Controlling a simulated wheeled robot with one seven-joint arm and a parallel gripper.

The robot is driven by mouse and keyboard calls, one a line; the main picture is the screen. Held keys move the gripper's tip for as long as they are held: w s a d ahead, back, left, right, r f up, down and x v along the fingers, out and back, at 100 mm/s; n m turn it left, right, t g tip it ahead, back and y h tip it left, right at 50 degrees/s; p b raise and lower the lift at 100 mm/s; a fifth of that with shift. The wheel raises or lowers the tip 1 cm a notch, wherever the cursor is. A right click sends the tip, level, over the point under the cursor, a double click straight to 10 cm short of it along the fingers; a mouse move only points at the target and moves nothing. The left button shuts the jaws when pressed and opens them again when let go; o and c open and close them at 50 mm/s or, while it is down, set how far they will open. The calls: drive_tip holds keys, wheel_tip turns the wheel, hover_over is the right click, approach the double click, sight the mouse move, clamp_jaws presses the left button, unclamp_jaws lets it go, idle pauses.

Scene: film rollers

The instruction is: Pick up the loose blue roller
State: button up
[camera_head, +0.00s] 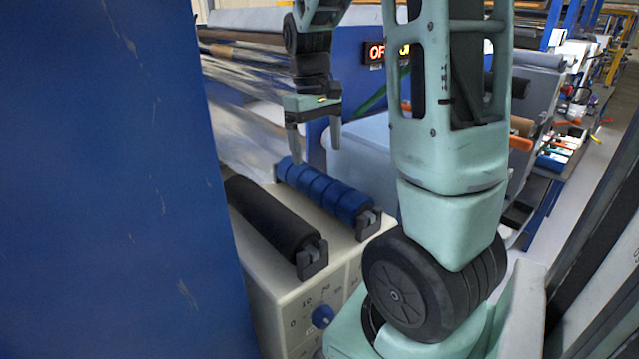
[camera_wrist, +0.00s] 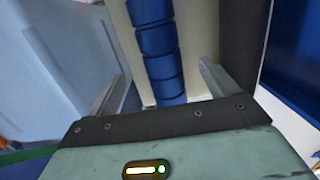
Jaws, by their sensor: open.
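The blue roller (camera_head: 325,191) is ribbed and lies in black end holders on top of a beige machine. In the wrist view the blue roller (camera_wrist: 158,45) runs up from between the fingers. My gripper (camera_head: 318,152) is open and empty above the far end of the blue roller. In the wrist view my gripper (camera_wrist: 160,85) has one finger on either side of the roller, apart from it. The roller's far holder is mostly hidden.
A black roller (camera_head: 268,220) lies parallel to the blue one, to its left, in its own holders. The beige machine (camera_head: 262,262) has a dial with a blue knob (camera_head: 322,316) on its front. A large blue panel (camera_head: 110,180) blocks the left side. A grey box-like surface (camera_wrist: 65,65) stands beside the machine.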

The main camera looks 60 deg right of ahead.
sight(320, 174)
drive_tip(key=f+p, duration=0.1)
drive_tip(key=f, duration=0.2)
drive_tip(key=s+f+p, duration=0.1)
drive_tip(key=f, duration=0.2)
drive_tip(key=f+p, duration=0.1)
drive_tip(key=f, duration=0.2)
drive_tip(key=shift+s+a+f, duration=0.15)
drive_tip(key=shift+a+f, duration=0.05)
drive_tip(key=shift+f, duration=0.15)
drive_tip(key=c, duration=1.5)
